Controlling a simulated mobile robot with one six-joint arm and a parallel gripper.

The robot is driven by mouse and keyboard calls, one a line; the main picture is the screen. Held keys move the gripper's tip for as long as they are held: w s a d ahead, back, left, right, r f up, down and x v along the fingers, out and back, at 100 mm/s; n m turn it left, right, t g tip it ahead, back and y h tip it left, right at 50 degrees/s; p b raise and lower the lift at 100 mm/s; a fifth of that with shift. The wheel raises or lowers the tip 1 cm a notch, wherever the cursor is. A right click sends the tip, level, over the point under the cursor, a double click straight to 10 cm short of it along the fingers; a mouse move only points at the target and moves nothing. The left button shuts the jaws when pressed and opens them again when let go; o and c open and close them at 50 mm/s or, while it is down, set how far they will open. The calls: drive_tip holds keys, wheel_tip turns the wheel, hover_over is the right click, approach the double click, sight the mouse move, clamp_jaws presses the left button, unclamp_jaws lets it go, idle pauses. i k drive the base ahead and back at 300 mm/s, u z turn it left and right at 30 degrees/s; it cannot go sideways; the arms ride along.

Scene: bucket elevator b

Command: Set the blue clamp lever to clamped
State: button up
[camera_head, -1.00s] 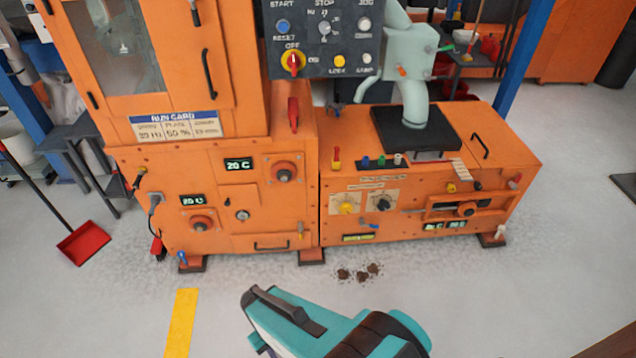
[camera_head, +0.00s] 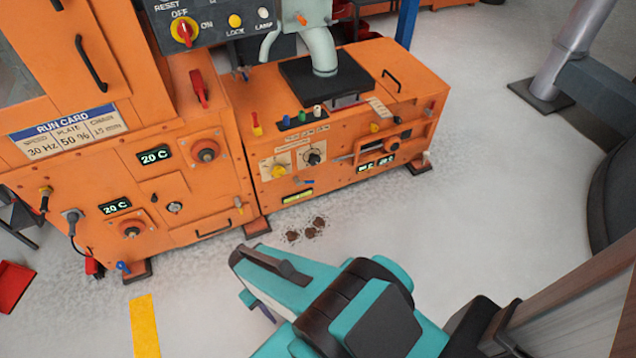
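Two small blue levers show in the head view. One blue lever (camera_head: 303,181) sits low on the front of the right orange cabinet, under a yellow and a black dial. Another blue lever (camera_head: 124,267) is at the bottom left foot of the left orange cabinet. I cannot tell which one is the clamp lever, and both are too small to read their setting. My teal and black arm reaches in from the bottom, apart from both levers.
The orange machine (camera_head: 190,190) fills the left and middle. Dark clumps (camera_head: 306,230) lie on the floor before it. A yellow floor stripe (camera_head: 145,325) and red dustpan (camera_head: 14,286) are at left. A grey post (camera_head: 578,50) stands at right. Grey floor between is open.

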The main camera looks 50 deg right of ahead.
sight(295, 179)
drive_tip(key=u, duration=1.7)
drive_tip(key=k, duration=0.1)
drive_tip(key=z, duration=3)
drive_tip(key=k, duration=0.9)
drive_tip(key=u, duration=0.2)
drive_tip(key=i, duration=0.65)
drive_tip(key=z, duration=0.05)
